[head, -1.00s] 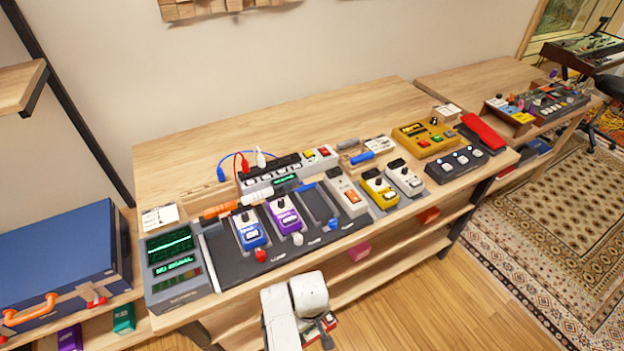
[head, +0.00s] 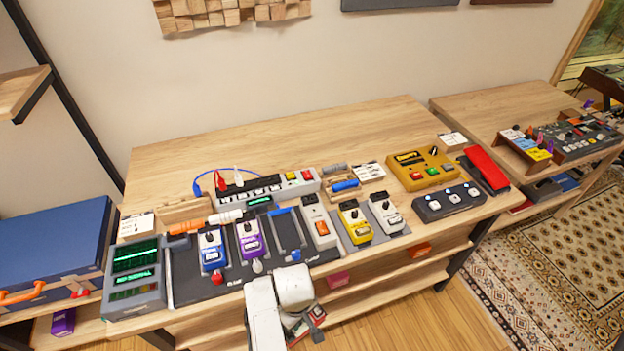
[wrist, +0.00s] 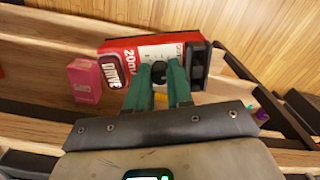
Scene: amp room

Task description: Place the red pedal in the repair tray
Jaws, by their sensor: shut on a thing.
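A red and white pedal marked DRIVE (wrist: 150,52) is held between the green fingers of my gripper (wrist: 160,80) in the wrist view. My gripper is shut on it. In the head view, my gripper (head: 303,325) and the pedal (head: 313,316) show at the bottom, in front of the table's front edge and below its top. The pedal is partly hidden behind my white arm. No tray is clearly labelled as the repair tray. A wooden-sided tray (head: 513,139) with small coloured items stands on the right-hand table.
The main table (head: 250,143) has a bare back half. Several pedals sit on a dark board (head: 190,290) along its front. A red-topped foot pedal (head: 485,168) lies at its right end. A pink box (wrist: 85,80) sits on the shelf below. A patterned rug (head: 530,260) lies right.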

